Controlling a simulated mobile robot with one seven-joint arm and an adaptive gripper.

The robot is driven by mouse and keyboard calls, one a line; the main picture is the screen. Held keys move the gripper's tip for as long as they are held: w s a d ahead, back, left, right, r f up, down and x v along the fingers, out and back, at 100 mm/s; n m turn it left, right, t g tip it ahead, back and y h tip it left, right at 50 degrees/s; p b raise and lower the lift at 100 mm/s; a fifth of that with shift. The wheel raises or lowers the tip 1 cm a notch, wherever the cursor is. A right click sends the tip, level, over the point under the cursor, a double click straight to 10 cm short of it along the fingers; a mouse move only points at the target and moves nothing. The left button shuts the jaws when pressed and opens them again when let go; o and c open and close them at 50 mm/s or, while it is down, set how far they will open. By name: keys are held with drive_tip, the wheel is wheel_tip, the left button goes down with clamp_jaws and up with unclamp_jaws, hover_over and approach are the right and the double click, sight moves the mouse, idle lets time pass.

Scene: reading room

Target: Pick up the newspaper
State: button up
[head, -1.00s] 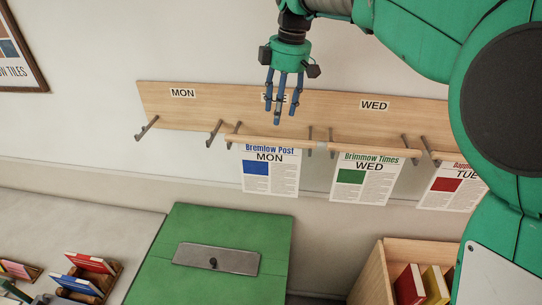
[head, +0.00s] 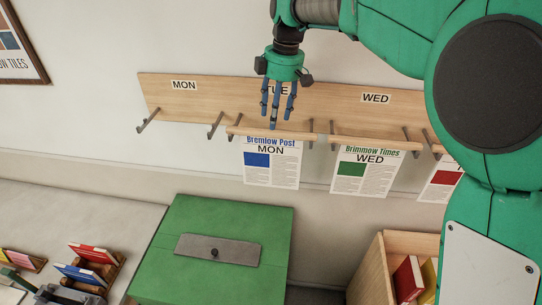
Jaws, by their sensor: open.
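Several newspapers hang from wooden rods on a wall board (head: 205,97). The Bremlow Post (head: 271,170), marked MON with a blue square, hangs below the middle label, which my gripper partly covers. The Brimmow Times (head: 364,178), marked WED with a green square, hangs below the WED label (head: 375,98). A third paper with a red square (head: 440,180) is at the right, mostly hidden by my arm. My gripper (head: 277,122) is open and points down, just above the rod (head: 275,134) of the Bremlow Post; I cannot tell whether it touches the rod. Nothing is in it.
The hooks (head: 149,121) under the MON label (head: 184,85) are empty. A green box (head: 178,255) with a grey plate on top stands below the board. A wooden bin (head: 372,270) with books is at the lower right. Small book racks (head: 97,265) are at the lower left.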

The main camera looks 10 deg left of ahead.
sight(271, 137)
drive_tip(key=shift+a+f, duration=0.2)
drive_tip(key=shift+f, duration=1.75)
drive_tip(key=shift+a+f+p, duration=0.2)
drive_tip(key=shift+f+p, duration=0.05)
drive_tip(key=shift+f, duration=1.05)
drive_tip(key=shift+a+f+p, duration=0.15)
drive_tip(key=shift+f+p, duration=0.1)
drive_tip(key=shift+f, duration=1.05)
drive_tip(key=c, duration=1.2)
